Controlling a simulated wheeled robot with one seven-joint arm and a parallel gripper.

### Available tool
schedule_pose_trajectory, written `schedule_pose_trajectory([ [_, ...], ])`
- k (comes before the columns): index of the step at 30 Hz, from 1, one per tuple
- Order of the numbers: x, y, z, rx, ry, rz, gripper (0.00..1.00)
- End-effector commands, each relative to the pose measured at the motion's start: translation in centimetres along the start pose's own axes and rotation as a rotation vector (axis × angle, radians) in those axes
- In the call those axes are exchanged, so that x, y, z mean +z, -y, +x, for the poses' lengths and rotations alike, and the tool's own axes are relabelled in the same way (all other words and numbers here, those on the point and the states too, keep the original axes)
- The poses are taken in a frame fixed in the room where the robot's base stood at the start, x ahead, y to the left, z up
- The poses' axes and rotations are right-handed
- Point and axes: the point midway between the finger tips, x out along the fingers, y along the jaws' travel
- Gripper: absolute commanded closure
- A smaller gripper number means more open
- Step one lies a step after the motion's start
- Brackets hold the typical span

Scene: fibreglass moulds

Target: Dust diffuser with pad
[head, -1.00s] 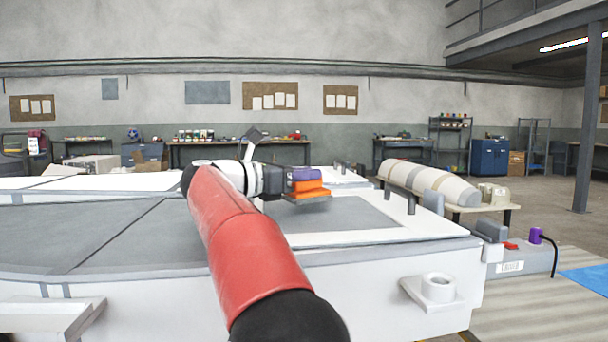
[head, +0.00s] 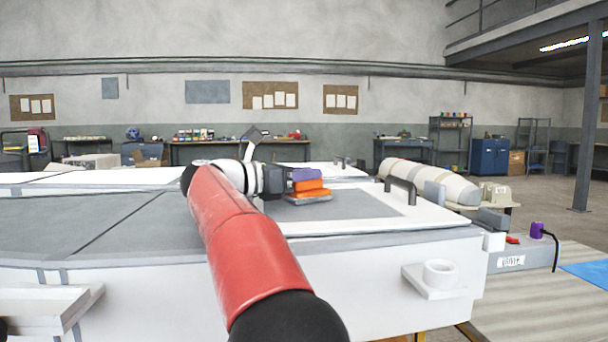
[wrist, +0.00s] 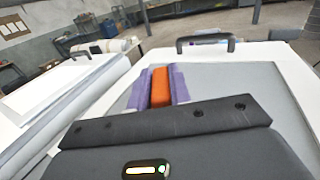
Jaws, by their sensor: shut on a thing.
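The pad (head: 312,193) has an orange handle and a flat grey base. My gripper (head: 300,180), with purple fingers, is shut on its orange handle. In the wrist view the orange handle (wrist: 160,87) sits between the two purple fingers (wrist: 179,84). The diffuser seems to be the grey panel in a white frame (head: 352,208), on the big white mould. The pad's base is over this grey surface, on it or very close; I cannot tell if it touches. The wrist housing hides the near part of the panel in the wrist view.
A dark bracket handle (head: 402,188) stands up at the panel's right end. Beyond it are a grey block (head: 492,218) and a purple plug (head: 537,230) with a black cable. A long beige mould (head: 430,182) lies behind. The grey panel around the pad is clear.

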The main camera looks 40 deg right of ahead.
Motion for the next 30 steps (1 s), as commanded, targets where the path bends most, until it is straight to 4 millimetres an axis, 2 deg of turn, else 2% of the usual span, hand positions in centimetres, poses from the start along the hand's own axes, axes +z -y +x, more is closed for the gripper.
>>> schedule_pose_trajectory([
  [7, -0.1, -0.3, 0.1, 0.000, 0.000, -0.001, 1.00],
  [20, 0.1, -3.5, 1.5, -0.001, 0.000, 0.000, 1.00],
  [30, -0.6, -3.6, 1.5, 0.000, 0.000, -0.001, 1.00],
])
